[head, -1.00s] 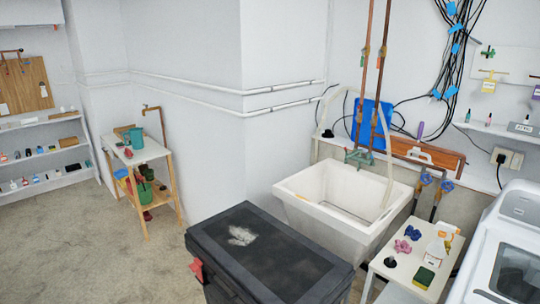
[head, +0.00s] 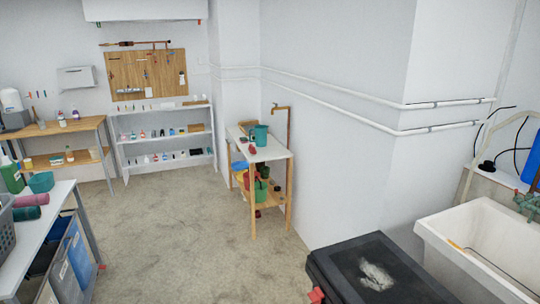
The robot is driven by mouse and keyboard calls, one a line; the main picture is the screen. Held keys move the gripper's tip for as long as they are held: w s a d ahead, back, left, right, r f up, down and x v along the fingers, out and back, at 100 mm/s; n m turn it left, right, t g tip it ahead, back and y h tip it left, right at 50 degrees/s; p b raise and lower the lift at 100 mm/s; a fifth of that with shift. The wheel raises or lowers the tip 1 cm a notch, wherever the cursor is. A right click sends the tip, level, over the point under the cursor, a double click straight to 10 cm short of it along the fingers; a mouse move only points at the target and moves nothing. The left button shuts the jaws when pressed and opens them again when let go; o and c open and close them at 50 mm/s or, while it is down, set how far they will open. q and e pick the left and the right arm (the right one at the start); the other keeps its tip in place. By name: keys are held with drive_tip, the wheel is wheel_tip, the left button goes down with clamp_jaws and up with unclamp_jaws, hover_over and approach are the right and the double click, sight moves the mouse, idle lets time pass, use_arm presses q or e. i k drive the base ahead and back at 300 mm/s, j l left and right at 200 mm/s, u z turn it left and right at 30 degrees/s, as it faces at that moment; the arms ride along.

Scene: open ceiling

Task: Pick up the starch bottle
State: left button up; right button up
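No bottle in the head view can be read as the starch bottle; labels are too small. Small bottles (head: 165,157) stand on the white shelf unit (head: 213,140) against the far wall. Bottles (head: 76,115) also stand on the wooden table (head: 90,123) at the left, and one more bottle (head: 69,154) is on its lower board. A green bottle (head: 11,176) stands at the left edge on a nearer white-topped table (head: 52,212). Neither of my grippers is in view.
A black chest (head: 330,262) and a white sink (head: 432,228) are at the front right. A small wooden stand (head: 277,153) with a teal pitcher (head: 261,135) stands by the wall corner. The concrete floor (head: 180,225) between is clear.

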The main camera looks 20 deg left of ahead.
sight(62, 123)
drive_tip(key=i+j+u, duration=0.55)
drive_tip(key=u, duration=0.15)
drive_tip(key=i+j+u, duration=0.1)
drive_tip(key=i+u, duration=0.25)
drive_tip(key=i+j+u, duration=0.1)
drive_tip(key=i, duration=2.4)
drive_tip(key=i+u, duration=0.1)
drive_tip(key=i, duration=2.35)
drive_tip(key=i+u, duration=0.45)
drive_tip(key=i, duration=0.25)
drive_tip(key=i+l+u, duration=0.25)
drive_tip(key=i+u, duration=0.2)
drive_tip(key=i, duration=0.25)
drive_tip(key=i+u, duration=0.3)
drive_tip(key=i+l+u, duration=0.1)
drive_tip(key=i+u, duration=0.15)
drive_tip(key=i+j+z, duration=0.15)
drive_tip(key=i+j, duration=0.9)
drive_tip(key=j, duration=0.05)
